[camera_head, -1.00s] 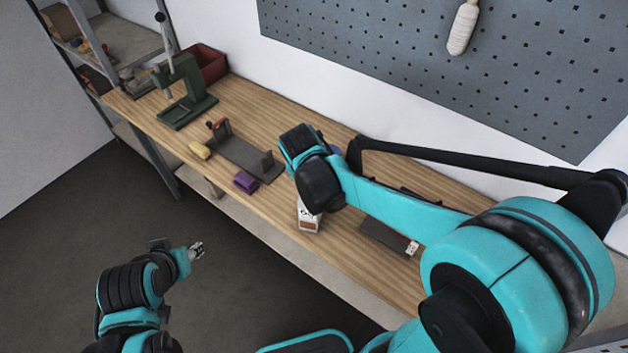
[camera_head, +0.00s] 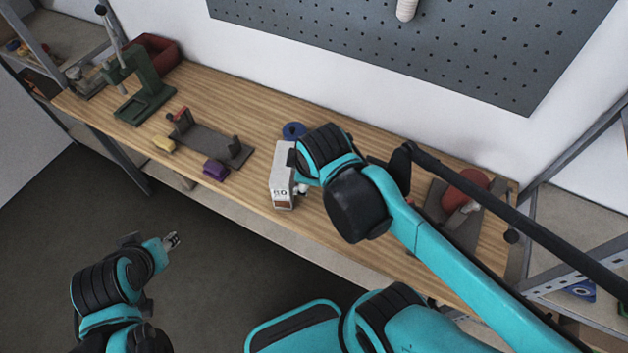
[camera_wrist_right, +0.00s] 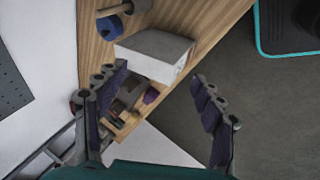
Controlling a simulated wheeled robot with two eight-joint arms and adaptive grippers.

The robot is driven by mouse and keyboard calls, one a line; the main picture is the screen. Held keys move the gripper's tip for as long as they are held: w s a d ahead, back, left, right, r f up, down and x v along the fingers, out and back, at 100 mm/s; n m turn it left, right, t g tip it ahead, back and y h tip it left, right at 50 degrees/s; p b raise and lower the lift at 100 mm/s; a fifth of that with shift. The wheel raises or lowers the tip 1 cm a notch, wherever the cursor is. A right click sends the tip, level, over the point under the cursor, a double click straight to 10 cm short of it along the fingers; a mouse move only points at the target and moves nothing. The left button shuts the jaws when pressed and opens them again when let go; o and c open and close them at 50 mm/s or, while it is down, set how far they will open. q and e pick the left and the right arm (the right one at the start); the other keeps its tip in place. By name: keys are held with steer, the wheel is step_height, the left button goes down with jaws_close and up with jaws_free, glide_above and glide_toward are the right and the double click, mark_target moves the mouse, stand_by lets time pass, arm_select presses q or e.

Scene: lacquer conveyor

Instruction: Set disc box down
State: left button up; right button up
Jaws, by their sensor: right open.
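The disc box (camera_head: 284,177), white-grey with a printed end, stands upright on the wooden bench near its front edge. It also shows in the right wrist view (camera_wrist_right: 157,50), ahead of the fingers. My right gripper (camera_wrist_right: 157,80) is open, its two padded fingers spread wide with nothing between them, apart from the box. In the head view it is mostly hidden behind my right wrist, just right of the box. My left gripper (camera_head: 172,240) is small in the head view, over the floor in front of the bench; its jaw state is unclear.
A blue disc (camera_head: 293,131) lies behind the box. A purple block (camera_head: 215,169), a yellow block (camera_head: 164,144) and a dark fixture (camera_head: 212,144) lie to its left. A green press (camera_head: 141,88) and a red bin (camera_head: 155,54) stand farther left. A red round part (camera_head: 466,187) lies right.

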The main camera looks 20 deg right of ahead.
steer(key=s+m, duration=0.1)
steer(key=m, duration=0.2)
steer(key=s+m+t, duration=0.1)
steer(key=m, duration=0.3)
steer(key=s+d+f+m, duration=0.1)
steer(key=s+m, duration=0.1)
steer(key=m, duration=0.2)
steer(key=shift+f+y, duration=0.1)
steer(key=shift+y, duration=0.2)
